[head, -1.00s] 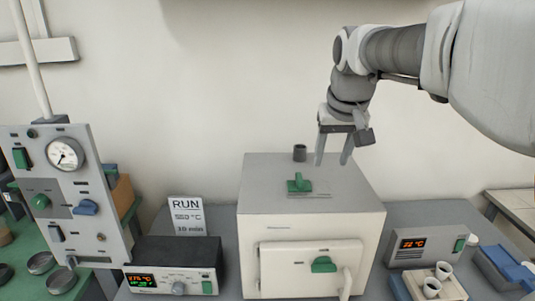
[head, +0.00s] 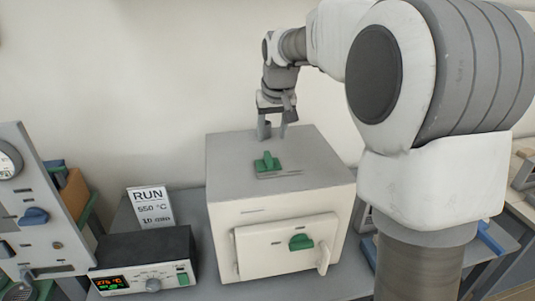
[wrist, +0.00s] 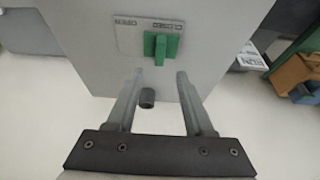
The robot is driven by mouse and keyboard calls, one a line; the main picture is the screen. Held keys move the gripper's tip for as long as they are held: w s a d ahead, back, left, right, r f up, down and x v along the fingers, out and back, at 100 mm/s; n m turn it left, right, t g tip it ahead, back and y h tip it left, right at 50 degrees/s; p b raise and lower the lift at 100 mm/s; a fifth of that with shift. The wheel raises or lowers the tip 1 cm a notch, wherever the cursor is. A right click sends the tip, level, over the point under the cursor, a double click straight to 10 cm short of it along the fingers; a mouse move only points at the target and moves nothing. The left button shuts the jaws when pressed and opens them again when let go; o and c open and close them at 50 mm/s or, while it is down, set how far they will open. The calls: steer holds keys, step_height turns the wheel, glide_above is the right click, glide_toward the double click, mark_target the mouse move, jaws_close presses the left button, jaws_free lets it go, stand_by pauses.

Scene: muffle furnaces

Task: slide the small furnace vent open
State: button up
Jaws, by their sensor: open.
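The small furnace (head: 270,225) is a cream box with a grey top, and its front door is shut. The green vent slider (head: 267,163) stands on a plate on its top. In the wrist view the green slider (wrist: 161,46) sits at the plate's CLOSED end, and the plate (wrist: 128,40) is bare at the OPEN end. My gripper (head: 272,136) is open and empty above the rear of the furnace top, behind the slider. In the wrist view its fingertips (wrist: 160,75) point towards the slider, apart from it.
A dark stub (wrist: 147,98) on the furnace top shows between my fingers in the wrist view. A controller box (head: 145,262) and a RUN sign (head: 151,207) stand left of the furnace. A grey panel (head: 35,215) stands at the far left.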

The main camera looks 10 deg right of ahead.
mark_target(269, 156)
steer(key=x, duration=1)
steer(key=shift+r, duration=0.1)
jaws_close()
steer(key=shift+d, duration=0.1)
stand_by(1.0)
